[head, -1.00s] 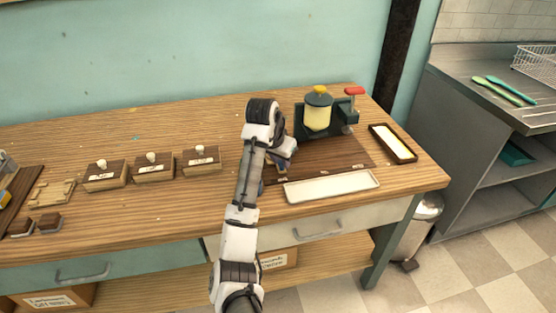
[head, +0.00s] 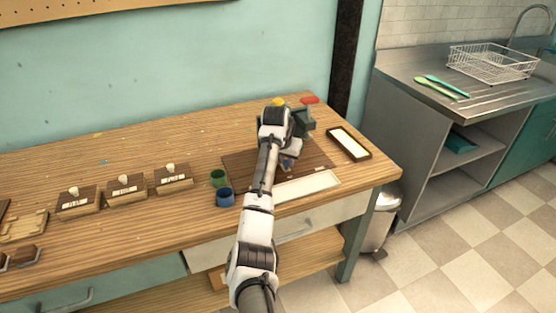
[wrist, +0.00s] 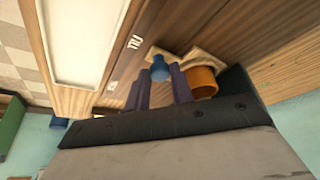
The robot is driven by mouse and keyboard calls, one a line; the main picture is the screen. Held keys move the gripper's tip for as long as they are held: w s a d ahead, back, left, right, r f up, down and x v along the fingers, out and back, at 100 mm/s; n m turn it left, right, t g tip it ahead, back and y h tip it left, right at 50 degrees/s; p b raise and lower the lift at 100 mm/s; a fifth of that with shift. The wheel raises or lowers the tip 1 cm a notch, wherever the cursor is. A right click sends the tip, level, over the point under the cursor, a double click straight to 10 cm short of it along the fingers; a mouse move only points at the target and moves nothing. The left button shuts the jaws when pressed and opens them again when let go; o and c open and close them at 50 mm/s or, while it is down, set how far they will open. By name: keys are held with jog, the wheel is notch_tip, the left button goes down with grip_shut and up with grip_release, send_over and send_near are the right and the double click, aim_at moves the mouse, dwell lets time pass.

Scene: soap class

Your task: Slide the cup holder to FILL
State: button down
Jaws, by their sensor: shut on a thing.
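The pale wooden cup holder (wrist: 208,55) shows in the wrist view with a blue knob (wrist: 160,68) and an orange cup (wrist: 203,82) at it. My gripper (wrist: 160,82) has its two purple fingers on either side of the knob, shut on it. In the head view my gripper (head: 287,163) is low over the dark board (head: 240,165), right of its middle, and my arm hides the holder and cup. A label (wrist: 135,42) on the board is only partly readable. The dispenser's yellow top (head: 278,101) and red handle (head: 309,100) show behind my arm.
A green cup (head: 218,178) and a blue cup (head: 225,197) stand at the board's left. A white tray (head: 320,184) lies in front, and a dark-framed tray (head: 348,143) to the right. Several knobbed boxes (head: 173,179) stand further left.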

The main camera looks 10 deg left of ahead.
jog(key=shift+r, duration=0.1)
jog(key=c, duration=1.2)
grip_release()
jog(key=b+v, duration=0.1)
jog(key=v, duration=1.2)
jog(key=shift+r+b, duration=0.4)
jog(key=shift+s+a, duration=0.1)
